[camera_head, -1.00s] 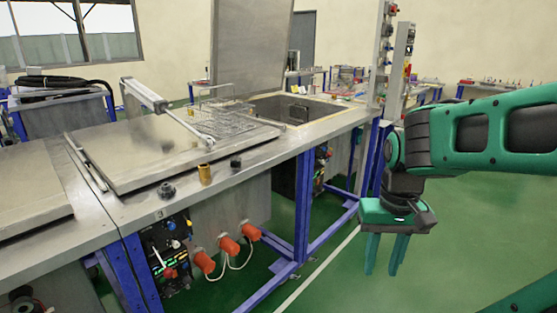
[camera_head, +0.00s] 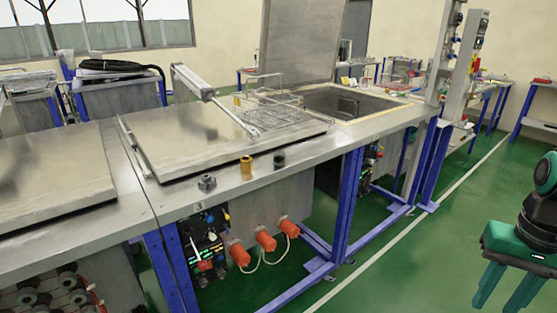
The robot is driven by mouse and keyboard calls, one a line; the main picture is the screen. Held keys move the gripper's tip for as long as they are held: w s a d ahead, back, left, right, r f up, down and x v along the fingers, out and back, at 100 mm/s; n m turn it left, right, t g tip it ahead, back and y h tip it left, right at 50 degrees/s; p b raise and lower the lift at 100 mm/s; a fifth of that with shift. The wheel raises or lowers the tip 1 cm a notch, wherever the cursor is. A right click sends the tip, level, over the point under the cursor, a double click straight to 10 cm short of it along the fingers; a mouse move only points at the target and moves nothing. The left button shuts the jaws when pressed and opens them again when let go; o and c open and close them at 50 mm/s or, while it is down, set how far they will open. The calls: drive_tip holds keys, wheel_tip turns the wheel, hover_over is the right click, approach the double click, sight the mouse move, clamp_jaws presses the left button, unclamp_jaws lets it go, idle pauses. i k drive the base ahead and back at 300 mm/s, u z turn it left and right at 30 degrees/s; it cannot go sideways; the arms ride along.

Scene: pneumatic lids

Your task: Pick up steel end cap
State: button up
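A small dark grey metal fitting (camera_head: 207,184) stands on the front edge of the steel bench (camera_head: 165,205); it looks most like the steel end cap, but it is too small to be sure. To its right stand a brass-coloured cylinder (camera_head: 246,165) and a small black cylinder (camera_head: 279,160). My gripper (camera_head: 497,306) is at the lower right, pointing down over the floor, well right of the bench and these parts. Its two green fingers are apart with nothing between them.
A large flat steel lid (camera_head: 200,135) lies closed behind the parts. A wire basket (camera_head: 275,113) and an open tank (camera_head: 350,103) with a raised lid (camera_head: 300,40) are farther right. Blue legs and orange plugs (camera_head: 265,240) are below. The green floor ahead is clear.

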sight(280, 159)
drive_tip(key=z, duration=0.05)
drive_tip(key=i, duration=1)
drive_tip(key=u, duration=0.1)
